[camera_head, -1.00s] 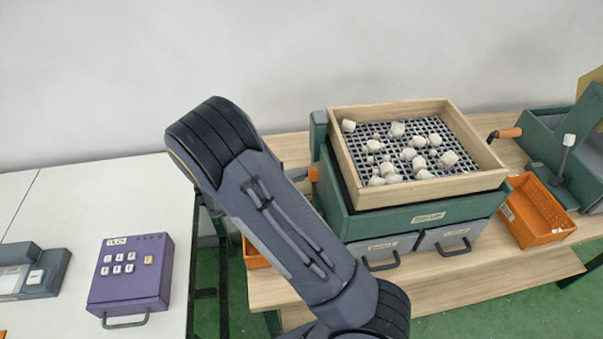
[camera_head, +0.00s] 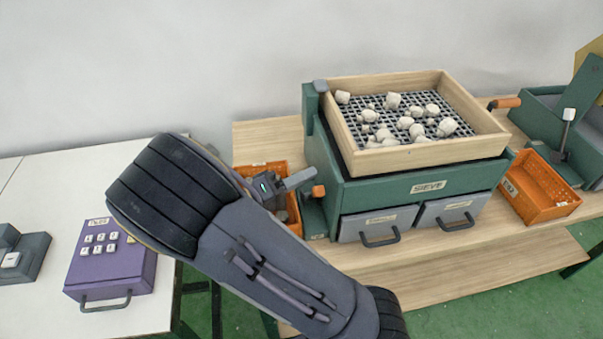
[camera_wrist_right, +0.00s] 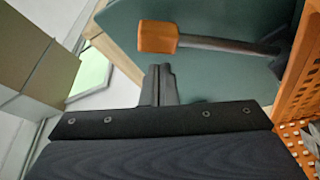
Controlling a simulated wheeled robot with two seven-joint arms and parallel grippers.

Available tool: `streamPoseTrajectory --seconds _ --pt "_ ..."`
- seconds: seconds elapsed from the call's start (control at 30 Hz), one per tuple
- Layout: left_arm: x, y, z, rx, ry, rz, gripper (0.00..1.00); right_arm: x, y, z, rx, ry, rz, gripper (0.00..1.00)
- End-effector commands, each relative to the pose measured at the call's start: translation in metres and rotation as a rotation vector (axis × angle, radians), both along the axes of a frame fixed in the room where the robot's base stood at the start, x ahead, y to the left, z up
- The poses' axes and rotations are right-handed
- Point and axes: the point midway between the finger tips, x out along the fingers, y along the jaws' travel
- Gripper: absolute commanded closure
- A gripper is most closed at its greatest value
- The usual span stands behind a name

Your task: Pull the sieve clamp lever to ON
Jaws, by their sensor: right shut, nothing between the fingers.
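The sieve machine (camera_head: 420,188) is a green box with a wooden-framed tray (camera_head: 440,158) of pale lumps on its dark grid. Its side lever has an orange knob (camera_head: 318,191) on the left of the box. The knob also shows in the right wrist view (camera_wrist_right: 158,37), on a dark rod (camera_wrist_right: 222,45). My right gripper (camera_head: 310,175) is shut and empty, close by the knob. In the wrist view its fingertips (camera_wrist_right: 159,70) are just below the knob, with a small gap seeming to remain. My left gripper is out of view.
An orange basket (camera_head: 254,170) stands left of the sieve and another (camera_head: 540,195) right of it. Two grey drawers (camera_head: 380,225) are in its front. A purple button box (camera_head: 110,262) sits on the white table. A crank with an orange handle (camera_head: 507,102) sticks out behind.

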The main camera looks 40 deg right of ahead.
Motion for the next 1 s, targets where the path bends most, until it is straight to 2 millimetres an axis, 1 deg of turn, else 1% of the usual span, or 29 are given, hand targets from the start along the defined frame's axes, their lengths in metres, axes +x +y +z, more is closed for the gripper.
streamPoseTrajectory --seconds 0.13,0.4,1.0 --pt "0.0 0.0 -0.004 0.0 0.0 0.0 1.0 -0.009 0.005 -0.005 0.001 0.002 0.001 1.0" --pt "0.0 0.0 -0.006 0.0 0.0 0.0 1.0 -0.017 0.009 -0.009 0.003 0.005 0.0 1.0" --pt "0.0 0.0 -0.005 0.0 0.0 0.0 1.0 -0.019 0.011 -0.011 0.006 0.01 -0.002 1.0"
